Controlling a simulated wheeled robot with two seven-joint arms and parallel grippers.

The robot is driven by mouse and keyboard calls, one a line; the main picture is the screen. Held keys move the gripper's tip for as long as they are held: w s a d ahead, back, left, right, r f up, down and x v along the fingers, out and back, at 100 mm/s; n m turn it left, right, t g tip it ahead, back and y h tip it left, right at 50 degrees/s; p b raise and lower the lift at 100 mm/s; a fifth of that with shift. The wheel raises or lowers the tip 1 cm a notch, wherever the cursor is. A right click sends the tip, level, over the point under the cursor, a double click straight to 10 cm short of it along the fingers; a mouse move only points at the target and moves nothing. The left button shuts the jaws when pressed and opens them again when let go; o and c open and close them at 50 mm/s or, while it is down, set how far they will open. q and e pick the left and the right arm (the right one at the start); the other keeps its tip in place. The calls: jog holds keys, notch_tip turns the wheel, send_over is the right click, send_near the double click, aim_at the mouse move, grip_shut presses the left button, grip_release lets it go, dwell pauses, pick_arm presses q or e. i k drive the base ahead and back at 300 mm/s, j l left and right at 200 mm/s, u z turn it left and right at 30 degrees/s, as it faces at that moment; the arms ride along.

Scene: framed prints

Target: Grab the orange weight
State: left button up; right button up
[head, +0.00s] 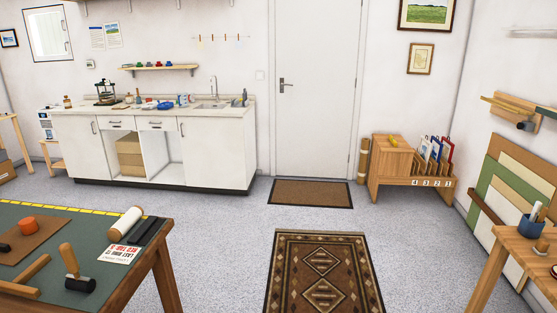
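A short, round orange object (28,225), which looks like the orange weight, sits on a brown board (45,238) on the workbench (95,225) at the lower left of the head view. A small dark object lies left of it, on the same board. Neither of my grippers shows in the head view.
On the workbench lie a black-headed mallet (76,275), a white roll (126,222) and a printed card (121,254). A patterned rug (322,270) lies on open floor right of the bench. A second wooden table (510,245) stands at the right.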

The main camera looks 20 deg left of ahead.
aim_at(29, 225)
jog(key=i+u, duration=0.35)
jog(key=i+l+u, duration=0.15)
jog(key=i+u, duration=0.15)
jog(key=i, duration=0.3)
jog(key=i+l+u, duration=0.2)
jog(key=i+u, duration=0.15)
jog(key=i+l+u, duration=0.15)
jog(key=i+u, duration=0.25)
jog(key=i+l+u, duration=0.15)
jog(key=u, duration=0.2)
jog(key=i+l+u, duration=0.25)
jog(key=u, duration=0.15)
jog(key=i+l+u, duration=0.15)
jog(key=l+u, duration=0.2)
jog(key=i+l+u, duration=0.35)
jog(key=l, duration=0.2)
jog(key=k, duration=0.1)
